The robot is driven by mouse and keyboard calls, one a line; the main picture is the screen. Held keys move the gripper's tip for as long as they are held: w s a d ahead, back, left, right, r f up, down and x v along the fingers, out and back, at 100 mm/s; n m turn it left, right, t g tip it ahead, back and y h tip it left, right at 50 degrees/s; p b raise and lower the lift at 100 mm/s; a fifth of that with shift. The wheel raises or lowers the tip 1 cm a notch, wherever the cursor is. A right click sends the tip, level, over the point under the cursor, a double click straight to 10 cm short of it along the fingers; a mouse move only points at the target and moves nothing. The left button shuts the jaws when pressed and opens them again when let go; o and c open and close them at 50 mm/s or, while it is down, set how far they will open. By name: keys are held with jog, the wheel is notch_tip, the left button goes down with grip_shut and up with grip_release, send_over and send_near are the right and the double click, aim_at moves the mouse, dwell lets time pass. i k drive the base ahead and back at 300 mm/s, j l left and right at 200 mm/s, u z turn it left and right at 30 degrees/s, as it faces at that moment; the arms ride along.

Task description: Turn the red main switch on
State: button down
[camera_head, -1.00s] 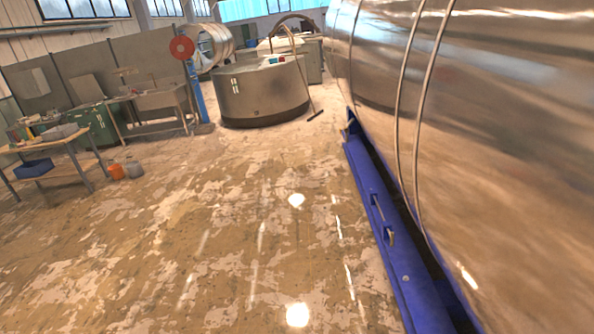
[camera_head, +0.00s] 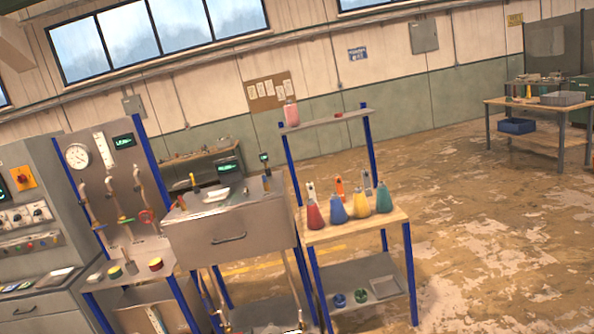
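At the left edge stands a grey control cabinet (camera_head: 52,163). On its front is a small yellow-orange plate with a dark reddish knob, which looks like a rotary switch (camera_head: 24,178). It is too small to tell its position, and I cannot be sure it is the red main switch. Below it are round dials and a row of small coloured buttons. My gripper is not in view.
Right of the cabinet stand a blue-posted panel with a gauge (camera_head: 77,156) and valves, a metal drawer unit (camera_head: 228,238), and a shelf (camera_head: 358,232) with several coloured flasks. A workbench (camera_head: 540,108) stands far right. The floor (camera_head: 480,250) at right is open.

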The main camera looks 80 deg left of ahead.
aim_at(21, 178)
jog(key=u, duration=4.05)
jog(key=i+u, duration=0.25)
jog(key=i, duration=1.75)
jog(key=i+u, duration=0.1)
jog(key=i, duration=1.45)
jog(key=i+l, duration=0.15)
jog(key=i, duration=1.35)
